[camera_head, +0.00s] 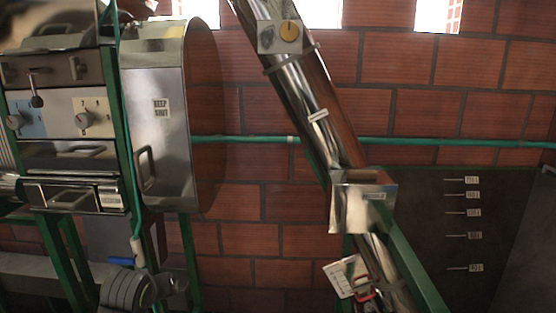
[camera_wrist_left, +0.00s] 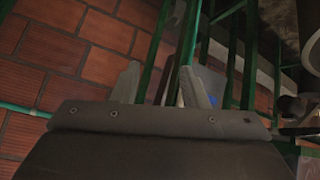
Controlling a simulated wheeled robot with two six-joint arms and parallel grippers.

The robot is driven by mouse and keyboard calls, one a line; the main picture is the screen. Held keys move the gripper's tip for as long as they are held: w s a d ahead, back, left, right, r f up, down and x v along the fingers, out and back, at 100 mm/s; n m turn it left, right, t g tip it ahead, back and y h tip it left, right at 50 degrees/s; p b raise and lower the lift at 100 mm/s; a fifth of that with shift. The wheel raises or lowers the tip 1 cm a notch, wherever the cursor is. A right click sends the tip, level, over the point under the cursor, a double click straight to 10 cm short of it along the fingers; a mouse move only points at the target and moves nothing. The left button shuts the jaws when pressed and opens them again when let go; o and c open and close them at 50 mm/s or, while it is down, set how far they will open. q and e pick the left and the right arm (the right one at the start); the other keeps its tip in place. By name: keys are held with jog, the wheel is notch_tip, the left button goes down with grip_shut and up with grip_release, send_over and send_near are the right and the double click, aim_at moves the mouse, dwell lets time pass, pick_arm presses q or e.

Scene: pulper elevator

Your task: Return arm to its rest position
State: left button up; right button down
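My left gripper (camera_wrist_left: 157,78) shows in the left wrist view with its two pale fingers spread apart. No object is held between them; a green post shows behind the gap. A small blue part and a pale part show just behind the right finger, and I cannot tell how far off they are.
A steel machine with knobs (camera_head: 82,118) and a rounded drum cover (camera_head: 158,120) stands left. A slanted metal tube (camera_head: 310,100) meets a steel box (camera_head: 360,205). Green frame posts (camera_wrist_left: 190,40) stand near my left gripper. A brick wall (camera_head: 420,110) lies behind.

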pick_arm(q)
jog(key=s+a+f+m+g, duration=0.1)
jog(key=s+f, duration=0.5)
jog(key=s, duration=0.3)
jog(key=s+a+f+m+g, duration=0.1)
jog(key=s+f, duration=0.6)
jog(key=s, duration=0.3)
jog(key=s+f+m+g, duration=0.2)
jog(key=s+g, duration=0.1)
jog(key=s, duration=1.5)
notch_tip(320, 180, down, 26)
jog(key=a, duration=0.2)
jog(key=s+d+f+g, duration=0.1)
jog(key=s+f+g, duration=0.1)
jog(key=s+f, duration=1.2)
jog(key=shift+s+d+f, duration=0.25)
jog(key=shift+s+f, duration=0.05)
jog(key=shift+f, duration=0.1)
